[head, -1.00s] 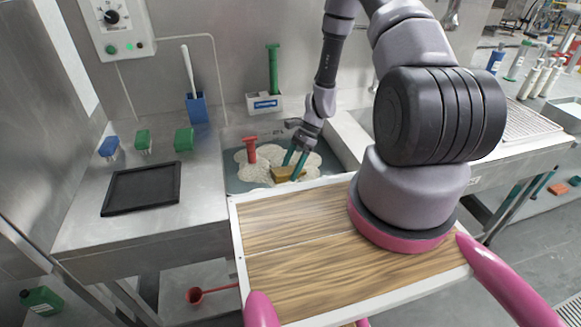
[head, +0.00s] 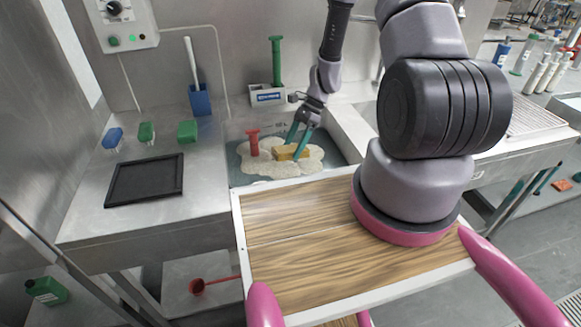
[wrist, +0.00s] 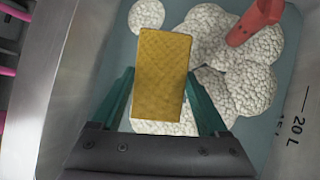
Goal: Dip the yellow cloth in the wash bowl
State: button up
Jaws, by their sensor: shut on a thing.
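The yellow cloth (head: 291,152) is a thick rectangular pad. My gripper (head: 297,142) is shut on it, with one teal finger on each side. In the wrist view the cloth (wrist: 160,75) lies between the fingers (wrist: 163,95) and covers part of the foam. The wash bowl (head: 240,180) is a sunken basin with blue-grey water and white foam (head: 265,168). The cloth is over the foam inside the bowl's outline; I cannot tell whether it touches the foam or water.
A red handle (head: 253,143) stands up from the foam, left of the cloth. A black tray (head: 145,181) and several brushes (head: 187,131) lie on the left counter. A wooden board (head: 300,240) with a white rim is in front of the bowl. A holder with a green-handled tool (head: 276,65) stands behind.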

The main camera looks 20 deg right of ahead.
aim_at(293, 148)
notch_tip(293, 148, up, 11)
dwell(0.8)
